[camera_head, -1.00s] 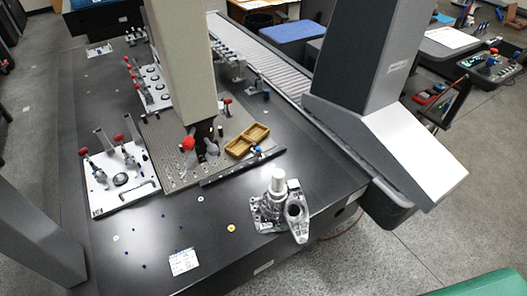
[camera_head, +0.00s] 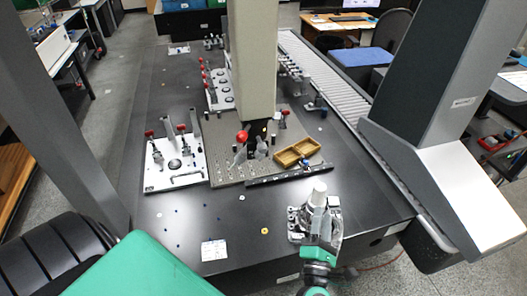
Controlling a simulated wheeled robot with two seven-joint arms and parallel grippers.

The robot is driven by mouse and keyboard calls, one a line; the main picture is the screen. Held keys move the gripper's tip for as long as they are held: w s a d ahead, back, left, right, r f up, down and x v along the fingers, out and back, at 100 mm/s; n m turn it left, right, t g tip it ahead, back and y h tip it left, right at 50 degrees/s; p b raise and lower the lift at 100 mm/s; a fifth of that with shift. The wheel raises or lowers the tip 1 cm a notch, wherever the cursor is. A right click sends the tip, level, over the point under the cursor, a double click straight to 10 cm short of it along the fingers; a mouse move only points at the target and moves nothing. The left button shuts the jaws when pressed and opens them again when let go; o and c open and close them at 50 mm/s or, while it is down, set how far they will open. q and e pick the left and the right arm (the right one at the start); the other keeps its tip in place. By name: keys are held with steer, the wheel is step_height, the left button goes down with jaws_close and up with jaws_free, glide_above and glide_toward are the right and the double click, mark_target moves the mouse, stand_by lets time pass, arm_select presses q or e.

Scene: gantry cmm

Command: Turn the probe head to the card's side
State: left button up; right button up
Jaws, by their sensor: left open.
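The probe head (camera_head: 260,143) is at the foot of the beige vertical column, low over the perforated plate. A red knob (camera_head: 242,136) shows at its left, with grey parts beside it. Its exact facing is too small to tell. A white printed card (camera_head: 213,250) lies flat on the dark table's near part, left of a silver casting with a pale cylinder (camera_head: 318,193). My left gripper (camera_head: 324,226) is at the near side of the casting, open and well short of the probe head. Whether it touches the casting I cannot tell. My right gripper is out of view.
A white fixture plate (camera_head: 175,166) with red-knobbed clamps stands left of the perforated plate (camera_head: 222,170). A wooden tray (camera_head: 297,151) lies right of the probe head. The tall grey gantry leg (camera_head: 420,85) stands at right.

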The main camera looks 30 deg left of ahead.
arm_select(q)
steer(key=s+a+r+n+g+y, duration=0.3)
steer(key=a+r+n+g+y, duration=0.15)
steer(key=r+n, duration=0.6)
steer(key=n+g+y, duration=0.1)
steer(key=n+g, duration=0.3)
steer(key=n, duration=0.5)
glide_toward(264, 152)
steer(key=p+x, duration=0.4)
steer(key=x, duration=0.6)
steer(key=shift+w+a+p, duration=0.1)
steer(key=shift+p, duration=0.2)
steer(key=shift+w+a+f, duration=0.15)
steer(key=shift+w+a, duration=0.3)
steer(key=shift+a, duration=0.05)
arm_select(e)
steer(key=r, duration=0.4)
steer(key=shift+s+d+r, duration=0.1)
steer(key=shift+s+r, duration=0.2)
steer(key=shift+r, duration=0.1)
arm_select(q)
steer(key=shift+c, duration=0.6)
jaws_close()
steer(key=shift+t, duration=0.25)
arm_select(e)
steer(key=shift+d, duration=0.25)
